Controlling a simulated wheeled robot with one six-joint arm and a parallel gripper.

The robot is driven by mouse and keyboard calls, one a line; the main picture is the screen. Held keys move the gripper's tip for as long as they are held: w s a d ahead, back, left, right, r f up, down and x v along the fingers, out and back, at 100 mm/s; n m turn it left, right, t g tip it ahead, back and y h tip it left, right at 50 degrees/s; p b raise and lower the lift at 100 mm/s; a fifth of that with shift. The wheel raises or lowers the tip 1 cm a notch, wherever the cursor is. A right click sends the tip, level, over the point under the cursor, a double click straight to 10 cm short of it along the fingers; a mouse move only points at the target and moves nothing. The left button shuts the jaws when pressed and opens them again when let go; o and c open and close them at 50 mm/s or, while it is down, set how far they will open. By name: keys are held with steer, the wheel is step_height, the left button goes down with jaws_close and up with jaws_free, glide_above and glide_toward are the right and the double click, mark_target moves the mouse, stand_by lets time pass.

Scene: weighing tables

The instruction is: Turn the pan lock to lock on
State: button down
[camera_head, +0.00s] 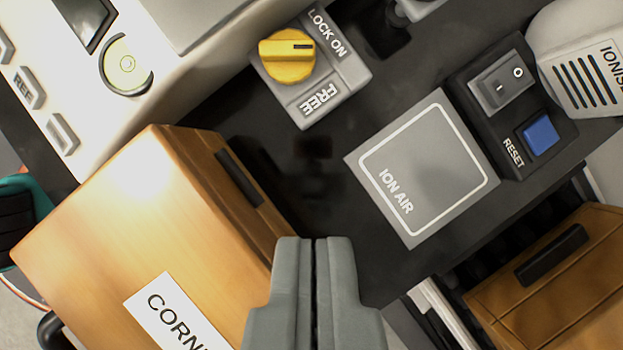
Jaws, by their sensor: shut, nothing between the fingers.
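The pan lock is a grey block (347,77) with a yellow knob (285,62) on it, at the top middle of the view. The block carries the labels LOCK ON at its upper right and FREE at its lower side. The knob has a dark line on its top near the right end, lying roughly level in the picture. My gripper (315,242) is at the bottom middle, fingers together, with nothing between them. It is apart from the knob, which lies above it in the picture.
A wooden box (90,225) with a dark handle fills the left. A grey ION AIR plate (425,165) lies right of middle. A black switch box (512,105) with a blue RESET button is farther right. A white instrument (160,55) with buttons and a bubble level stands upper left.

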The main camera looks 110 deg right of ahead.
mark_target(315, 52)
steer(key=x, duration=0.8)
steer(key=shift+a+f, duration=0.1)
steer(key=shift+f, duration=0.25)
steer(key=a, duration=0.1)
steer(key=w+a, duration=0.1)
steer(key=shift+a+f, duration=0.15)
steer(key=shift+a, duration=0.2)
steer(key=shift+w+a, duration=0.2)
steer(key=shift+a, duration=0.4)
steer(key=shift+w+a+n, duration=0.2)
steer(key=shift+n, duration=0.2)
steer(key=shift+w+a+n+g, duration=0.1)
steer(key=shift+a+n+g, duration=0.1)
steer(key=shift+n+g, duration=0.15)
steer(key=n, duration=0.1)
steer(key=n+g, duration=0.1)
steer(key=n, duration=0.1)
steer(key=w+n, duration=0.1)
steer(key=shift+a+n+g, duration=0.35)
steer(key=shift+a, duration=0.15)
steer(key=shift+s, duration=0.2)
